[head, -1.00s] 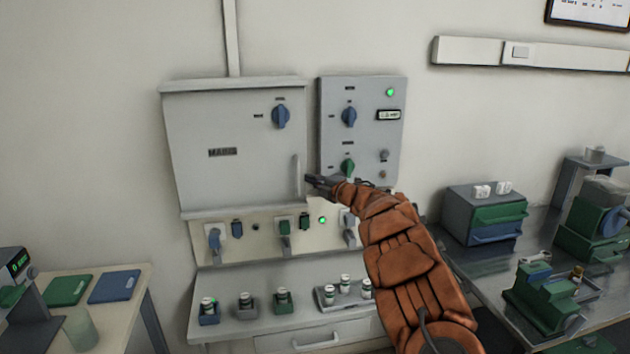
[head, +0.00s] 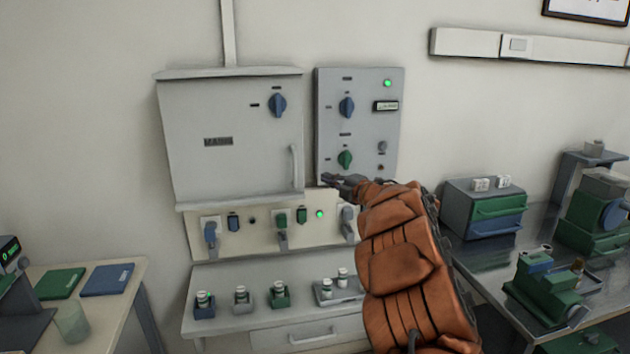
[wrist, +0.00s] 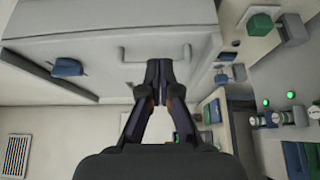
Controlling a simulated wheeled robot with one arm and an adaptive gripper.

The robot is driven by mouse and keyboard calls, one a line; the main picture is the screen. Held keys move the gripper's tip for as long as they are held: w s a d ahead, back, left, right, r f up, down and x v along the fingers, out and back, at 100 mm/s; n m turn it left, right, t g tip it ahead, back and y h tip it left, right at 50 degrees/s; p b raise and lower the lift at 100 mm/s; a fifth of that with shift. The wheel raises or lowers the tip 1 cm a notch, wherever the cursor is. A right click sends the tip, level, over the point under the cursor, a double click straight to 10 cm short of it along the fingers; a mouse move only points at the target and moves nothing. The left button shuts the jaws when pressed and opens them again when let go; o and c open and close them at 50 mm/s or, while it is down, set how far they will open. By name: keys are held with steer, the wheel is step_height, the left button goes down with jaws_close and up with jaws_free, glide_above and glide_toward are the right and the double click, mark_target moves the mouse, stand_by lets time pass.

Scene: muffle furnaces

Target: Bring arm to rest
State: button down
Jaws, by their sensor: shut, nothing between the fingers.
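My gripper (head: 328,180) is at the end of my orange-sleeved arm, in front of the wall unit in the head view. Its fingers are together and empty, and they also show in the wrist view (wrist: 159,75). The fingertips overlap the gap below the grey control box (head: 359,125), right of the mains cabinet handle (head: 295,166). I cannot tell whether they touch anything. The mains cabinet (head: 225,120) has its door shut and a blue knob. My arm hides part of the lower switch panel and the shelf.
A shelf (head: 222,324) below the panel holds several small lidded containers. A metal bench (head: 480,258) at right carries a drawer box (head: 484,208) and green equipment. A table (head: 125,318) at left holds green and blue pads and a beaker.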

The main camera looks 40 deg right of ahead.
steer(key=shift+s+d+b, duration=0.1)
steer(key=shift+s+d, duration=0.15)
steer(key=shift+s, duration=0.4)
steer(key=shift+s+d+b, duration=0.1)
steer(key=shift+s+d, duration=0.15)
steer(key=shift+s, duration=0.4)
steer(key=shift+s+d+b, duration=0.1)
steer(key=shift+s+d, duration=0.15)
steer(key=shift+s, duration=0.4)
step_height(320, 180, up, 7)
steer(key=d+m+g+h, duration=0.1)
steer(key=m+h, duration=0.6)
steer(key=h, duration=0.1)
steer(key=s+a+m+g+h+p, duration=0.2)
steer(key=s+a+m+g+h, duration=0.1)
steer(key=s+m+g+h, duration=0.25)
steer(key=s+a+f+m+g+y, duration=0.4)
steer(key=s+a+f, duration=0.4)
steer(key=s+a, duration=0.3)
steer(key=s+a+f+m+g+y, duration=0.4)
steer(key=s+a+f, duration=0.3)
steer(key=s+a, duration=0.45)
steer(key=s+a+f+g+y, duration=0.1)
steer(key=s+a+f+g, duration=0.1)
steer(key=s+a, duration=0.6)
steer(key=s+a+f+n+g+y+p, duration=0.1)
steer(key=s+a+f+g+y, duration=0.1)
steer(key=s+a, duration=0.6)
steer(key=shift+a+f+g, duration=0.15)
steer(key=shift+g, duration=0.4)
